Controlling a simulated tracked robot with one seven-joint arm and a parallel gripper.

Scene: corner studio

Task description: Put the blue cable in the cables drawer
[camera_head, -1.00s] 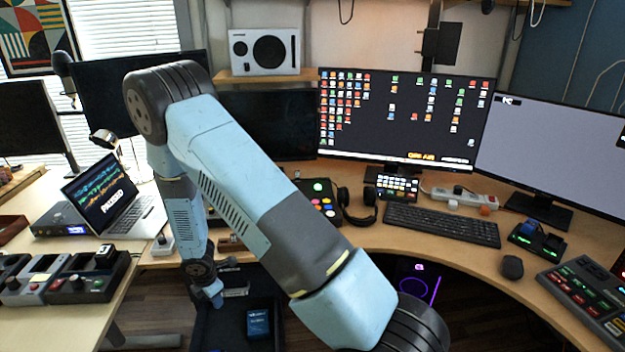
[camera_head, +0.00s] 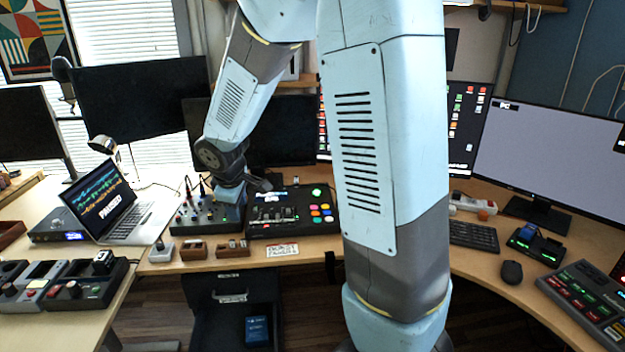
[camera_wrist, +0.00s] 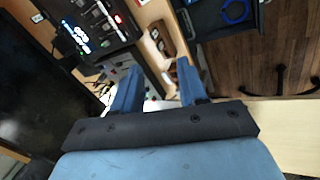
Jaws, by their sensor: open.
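A blue cable (camera_wrist: 236,12) shows as a loop at the top of the wrist view, and appears to lie inside a dark open drawer (camera_wrist: 212,27). In the head view my wrist is above the desk's mixers, away from the drawer.
A mixer (camera_head: 205,214) and a button console (camera_head: 292,212) stand on the desk near my wrist. Small wooden holders (camera_head: 232,248) line the front edge. A laptop (camera_head: 110,207) is at left.

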